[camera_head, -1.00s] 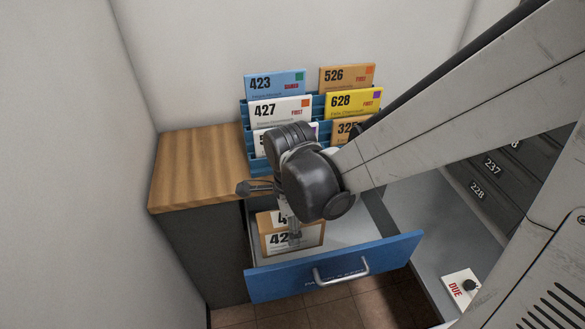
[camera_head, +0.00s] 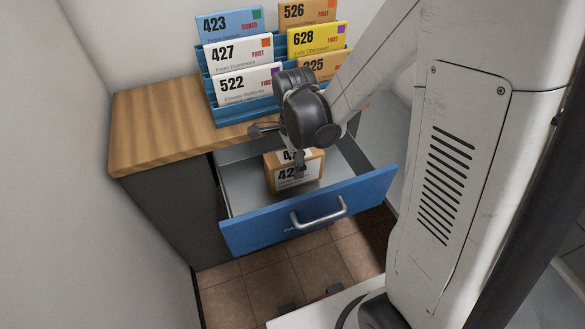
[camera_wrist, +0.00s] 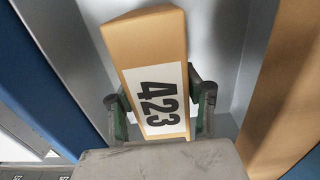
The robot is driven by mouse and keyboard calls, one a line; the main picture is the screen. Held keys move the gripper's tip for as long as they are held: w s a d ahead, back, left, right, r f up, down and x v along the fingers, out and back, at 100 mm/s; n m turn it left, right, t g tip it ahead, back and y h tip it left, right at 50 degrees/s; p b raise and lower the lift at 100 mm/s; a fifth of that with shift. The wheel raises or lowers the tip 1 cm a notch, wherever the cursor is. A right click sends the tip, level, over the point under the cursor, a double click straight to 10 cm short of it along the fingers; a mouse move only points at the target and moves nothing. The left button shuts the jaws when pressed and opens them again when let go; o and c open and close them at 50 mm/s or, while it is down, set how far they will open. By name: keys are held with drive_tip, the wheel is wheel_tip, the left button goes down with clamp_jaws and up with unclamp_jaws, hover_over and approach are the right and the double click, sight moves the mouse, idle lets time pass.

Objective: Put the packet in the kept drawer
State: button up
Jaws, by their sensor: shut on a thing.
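The packet (camera_head: 296,180) is a brown cardboard box with a white label; the wrist view shows the packet (camera_wrist: 155,50) with the number 423 on its label. My gripper (camera_head: 298,165) points down into the open drawer and is shut on the packet. In the wrist view my gripper's fingers (camera_wrist: 160,105) lie on either side of the labelled part. The blue-fronted drawer (camera_head: 355,203) is pulled out from the cabinet, and the packet is inside its walls. Whether the packet touches the drawer floor I cannot tell. The front's lettering is mostly hidden.
A blue rack (camera_head: 247,112) with several numbered envelopes stands on the wooden cabinet top (camera_head: 160,125), close behind my gripper. A wall rises at the left. The tiled floor (camera_head: 250,290) shows below the drawer. The drawer has free room around the packet.

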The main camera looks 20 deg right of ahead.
drive_tip(key=shift+f+b, duration=0.55)
drive_tip(key=shift+f, duration=1.1)
drive_tip(key=shift+f, duration=0.25)
drive_tip(key=o, duration=1.4)
drive_tip(key=shift+r, duration=0.1)
